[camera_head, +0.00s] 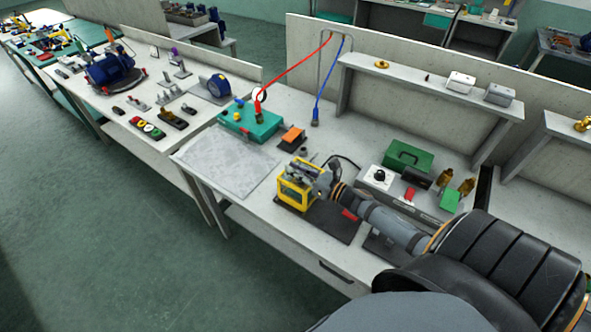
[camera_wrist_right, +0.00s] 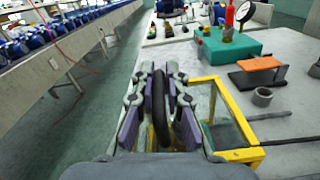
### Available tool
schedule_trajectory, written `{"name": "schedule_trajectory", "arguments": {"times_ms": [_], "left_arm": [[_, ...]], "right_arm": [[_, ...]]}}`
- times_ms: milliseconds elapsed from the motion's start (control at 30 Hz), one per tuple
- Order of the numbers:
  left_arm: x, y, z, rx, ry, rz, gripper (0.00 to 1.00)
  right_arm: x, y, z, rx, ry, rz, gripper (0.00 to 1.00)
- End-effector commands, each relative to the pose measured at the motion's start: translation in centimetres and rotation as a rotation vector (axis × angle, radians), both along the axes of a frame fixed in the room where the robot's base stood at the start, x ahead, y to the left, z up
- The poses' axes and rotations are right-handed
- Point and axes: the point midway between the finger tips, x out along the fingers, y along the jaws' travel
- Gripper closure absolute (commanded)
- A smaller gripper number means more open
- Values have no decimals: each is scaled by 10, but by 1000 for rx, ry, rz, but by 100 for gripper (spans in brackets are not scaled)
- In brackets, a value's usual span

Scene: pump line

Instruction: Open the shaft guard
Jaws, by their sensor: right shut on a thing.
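The shaft guard (camera_head: 281,196) is a yellow frame with clear panels at the front of the middle bench. It also shows in the right wrist view (camera_wrist_right: 234,106), just right of the fingers. My right gripper (camera_head: 305,171) is at the top of the guard. In the wrist view its fingers (camera_wrist_right: 160,76) are shut on a black curved bar (camera_wrist_right: 159,108), which looks like the guard's handle. The gripper hides part of the guard, so I cannot tell how far it stands open. My left gripper is not in view.
A dark plate (camera_head: 333,222) lies beside the guard. A grey mat (camera_head: 222,160), a teal box (camera_head: 252,124) and an orange-topped block (camera_head: 292,138) are farther left. A green case (camera_head: 409,157) and a control box (camera_head: 377,176) stand behind my right arm.

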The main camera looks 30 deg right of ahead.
Motion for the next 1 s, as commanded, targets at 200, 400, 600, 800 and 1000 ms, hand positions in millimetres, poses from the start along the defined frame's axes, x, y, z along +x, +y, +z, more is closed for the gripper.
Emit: {"name": "schedule_trajectory", "arguments": {"times_ms": [200, 400, 600, 800, 1000], "left_arm": [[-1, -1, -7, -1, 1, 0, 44], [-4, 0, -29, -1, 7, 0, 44], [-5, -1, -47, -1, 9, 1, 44], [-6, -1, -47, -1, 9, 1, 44], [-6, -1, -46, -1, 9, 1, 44]], "right_arm": [[5, -12, -4, -3, 1, 1, 100], [25, -60, -7, -5, -1, 0, 100], [38, -92, -5, -1, 0, -1, 100], [40, -98, 0, 2, 1, 0, 100], [40, -98, 0, 1, 2, 0, 85]]}}
